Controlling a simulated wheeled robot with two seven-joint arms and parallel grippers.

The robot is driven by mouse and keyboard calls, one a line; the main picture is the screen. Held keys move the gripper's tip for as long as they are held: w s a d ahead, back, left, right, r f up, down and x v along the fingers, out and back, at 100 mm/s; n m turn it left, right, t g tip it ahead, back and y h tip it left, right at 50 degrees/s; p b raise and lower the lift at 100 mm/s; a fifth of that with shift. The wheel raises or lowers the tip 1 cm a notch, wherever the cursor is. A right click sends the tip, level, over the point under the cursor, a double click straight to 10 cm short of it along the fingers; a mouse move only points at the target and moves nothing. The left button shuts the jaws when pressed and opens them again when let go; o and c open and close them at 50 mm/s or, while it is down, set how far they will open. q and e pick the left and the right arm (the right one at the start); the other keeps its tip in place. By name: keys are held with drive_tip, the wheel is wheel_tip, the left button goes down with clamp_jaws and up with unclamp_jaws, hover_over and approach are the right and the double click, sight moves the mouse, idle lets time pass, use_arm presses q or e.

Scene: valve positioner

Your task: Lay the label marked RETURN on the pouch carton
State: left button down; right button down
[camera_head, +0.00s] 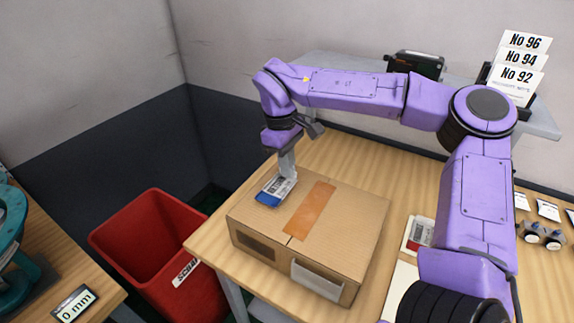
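The pouch carton (348,212) is a closed brown cardboard box with a strip of brown tape across its top. It stands on the wooden table at the middle of the head view. A white and blue label (275,190) is at the left part of the carton's top; its print is too small to read. My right gripper (287,176) points down at the label, with its fingers together at the label's far edge and seemingly shut on it. I cannot tell whether the label lies flat on the carton or is slightly above it. My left gripper is out of view.
A red bin (160,255) stands on the floor left of the table. A red and white item (418,234) lies right of the carton, partly hidden by my arm. Numbered cards (517,78) stand at the back right. A "0 mm" plate (75,304) lies at lower left.

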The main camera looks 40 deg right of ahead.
idle(0.4)
drive_tip(key=shift+b, duration=0.35)
idle(0.4)
drive_tip(key=shift+f+b, duration=0.3)
drive_tip(key=shift+b, duration=0.25)
idle(0.4)
drive_tip(key=shift+b, duration=0.35)
